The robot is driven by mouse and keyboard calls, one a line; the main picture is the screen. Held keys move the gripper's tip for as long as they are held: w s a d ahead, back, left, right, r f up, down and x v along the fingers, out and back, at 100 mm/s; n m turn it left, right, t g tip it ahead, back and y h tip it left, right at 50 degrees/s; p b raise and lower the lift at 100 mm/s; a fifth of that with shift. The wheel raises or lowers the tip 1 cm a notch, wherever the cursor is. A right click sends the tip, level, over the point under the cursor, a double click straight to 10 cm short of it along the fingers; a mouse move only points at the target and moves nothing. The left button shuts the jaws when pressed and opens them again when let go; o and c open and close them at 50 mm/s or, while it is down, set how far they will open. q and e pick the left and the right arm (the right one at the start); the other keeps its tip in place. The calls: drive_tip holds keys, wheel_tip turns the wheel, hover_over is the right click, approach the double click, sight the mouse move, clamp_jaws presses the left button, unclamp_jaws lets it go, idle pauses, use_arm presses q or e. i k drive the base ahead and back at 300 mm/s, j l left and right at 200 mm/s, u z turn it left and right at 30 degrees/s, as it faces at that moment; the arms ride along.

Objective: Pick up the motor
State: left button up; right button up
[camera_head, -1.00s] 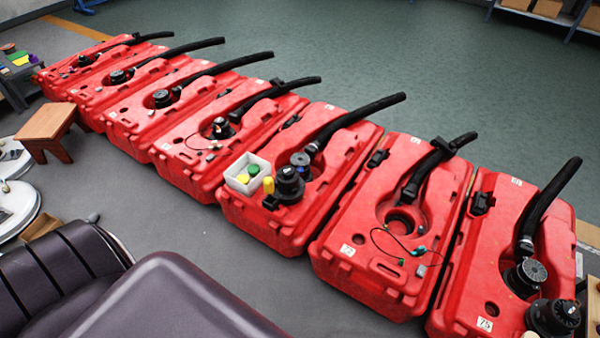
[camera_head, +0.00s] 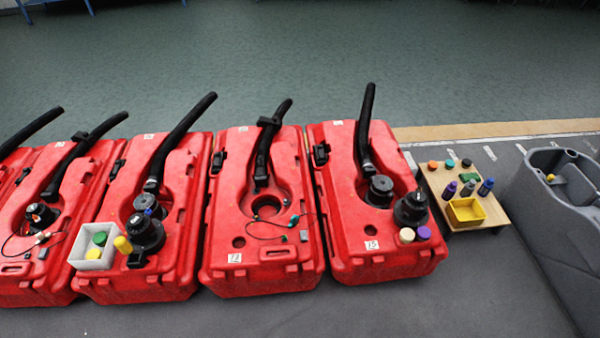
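Several red tanks stand in a row. A black motor-like unit (camera_head: 146,236) sits on the front part of the tank (camera_head: 185,265) that also carries a white box. A second black unit (camera_head: 411,208) sits at the front right of the rightmost tank (camera_head: 345,215), beside a black round piece (camera_head: 380,190) at its hose's end. The tank between them (camera_head: 225,215) has an open round hole (camera_head: 266,206) with a loose cable (camera_head: 268,230) near it. Which unit the task means, I cannot tell. Neither of my grippers is in view.
A small wooden table (camera_head: 434,185) on the right carries a yellow bin (camera_head: 466,212) and several bottles and caps. A grey machine body (camera_head: 540,215) stands far right. The grey floor in front is clear.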

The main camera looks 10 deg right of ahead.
sight(148, 234)
drive_tip(key=u, duration=1.15)
